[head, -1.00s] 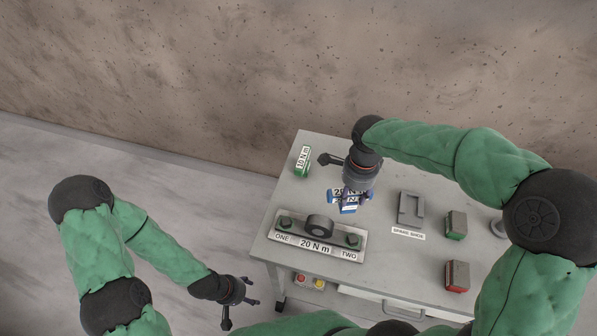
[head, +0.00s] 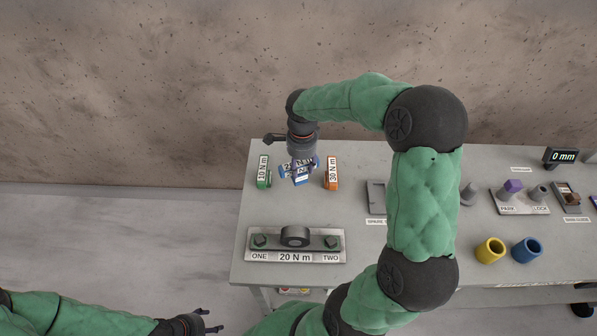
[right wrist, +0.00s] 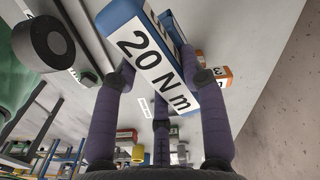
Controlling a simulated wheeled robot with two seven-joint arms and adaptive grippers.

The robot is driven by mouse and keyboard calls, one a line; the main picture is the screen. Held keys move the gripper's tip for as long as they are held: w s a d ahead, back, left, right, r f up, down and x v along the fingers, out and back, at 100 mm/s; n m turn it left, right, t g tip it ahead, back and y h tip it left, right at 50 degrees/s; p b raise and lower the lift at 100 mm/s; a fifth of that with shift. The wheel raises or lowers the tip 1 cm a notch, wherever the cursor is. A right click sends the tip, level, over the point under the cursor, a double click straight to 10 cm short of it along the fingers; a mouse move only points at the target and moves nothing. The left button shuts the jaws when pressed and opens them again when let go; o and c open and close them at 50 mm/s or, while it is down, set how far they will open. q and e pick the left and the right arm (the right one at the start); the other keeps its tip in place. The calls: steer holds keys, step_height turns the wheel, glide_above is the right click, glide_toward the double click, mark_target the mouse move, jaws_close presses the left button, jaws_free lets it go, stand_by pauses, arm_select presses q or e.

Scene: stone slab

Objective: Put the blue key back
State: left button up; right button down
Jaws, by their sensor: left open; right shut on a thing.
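The blue key (head: 301,176) is a blue block with a white "20 N m" label, which reads large in the right wrist view (right wrist: 152,62). My right gripper (head: 299,168) is shut on it, fingers around the block (right wrist: 162,85). It is over the back left of the table, between the green 10 N m key (head: 263,172) and the orange 30 N m key (head: 331,172). I cannot tell whether it touches the tabletop; the gripper hides part of it. My left gripper (head: 207,322) is open and empty, off the table at the lower left.
A plate (head: 295,257) marked ONE, 20 N m and TWO, with a dark round knob, lies at the table's front left. My right arm hides part of a grey spare-part holder (head: 375,195). Yellow (head: 490,250) and blue (head: 526,250) cups stand right. The wall is behind.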

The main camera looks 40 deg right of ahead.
steer(key=shift+w+d+f+b, duration=0.25)
steer(key=shift+w+d+f, duration=0.35)
steer(key=shift+f, duration=0.9)
steer(key=shift+w+d+f+b, duration=0.3)
steer(key=shift+w+f, duration=0.45)
steer(key=shift+f, duration=0.7)
steer(key=shift+w+d+f+b, duration=0.2)
steer(key=shift+w+d+f, duration=0.4)
steer(key=shift+f, duration=0.9)
steer(key=shift+w+a, duration=0.1)
steer(key=shift+a, duration=0.1)
steer(key=shift+f, duration=0.15)
steer(key=c, duration=0.7)
jaws_free()
steer(key=shift+r, duration=0.3)
step_height(320, 180, up, 12)
steer(key=p, duration=0.2)
steer(key=shift+f, duration=0.15)
